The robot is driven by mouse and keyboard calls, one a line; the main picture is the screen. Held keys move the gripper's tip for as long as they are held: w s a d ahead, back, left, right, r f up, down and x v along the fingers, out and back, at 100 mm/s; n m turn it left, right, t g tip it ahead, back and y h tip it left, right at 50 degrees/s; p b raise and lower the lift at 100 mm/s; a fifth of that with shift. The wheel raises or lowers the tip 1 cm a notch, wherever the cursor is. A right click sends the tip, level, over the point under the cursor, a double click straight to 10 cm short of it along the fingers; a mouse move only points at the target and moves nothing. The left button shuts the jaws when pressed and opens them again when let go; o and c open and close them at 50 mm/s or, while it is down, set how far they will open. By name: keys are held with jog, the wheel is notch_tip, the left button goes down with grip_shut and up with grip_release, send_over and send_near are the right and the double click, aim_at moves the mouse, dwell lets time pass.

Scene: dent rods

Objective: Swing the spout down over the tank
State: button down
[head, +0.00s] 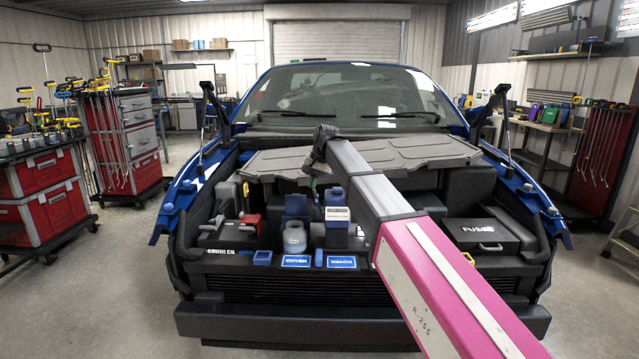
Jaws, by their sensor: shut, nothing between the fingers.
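My gripper (317,165) is the dark end of my grey and pink arm, above the middle of the engine bay. It is shut and empty, and its fingertips are small and partly hidden. Below it stands a blue bottle-like tank (336,212) with a pale label and a blue top. To its left is a translucent grey round container (294,238), with an upright blue piece (297,204) behind it. I cannot tell which part is the spout. The gripper appears apart from these parts.
The bay belongs to a blue vehicle with a dark front bumper (250,324). A black fuse box (482,236) sits right, a red-handled battery (228,232) left. Blue label plates (296,261) line the front edge. A grey ribbed cover (270,165) spans the back. Tool carts stand left.

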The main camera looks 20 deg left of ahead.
jog(key=s+a+f+h, duration=0.1)
jog(key=a+f+h, duration=0.1)
jog(key=a+f, duration=0.3)
jog(key=shift+s+a+t+h, duration=0.3)
jog(key=shift+s+a, duration=0.05)
jog(key=shift+a, duration=0.75)
jog(key=shift+r, duration=0.2)
dwell(0.8)
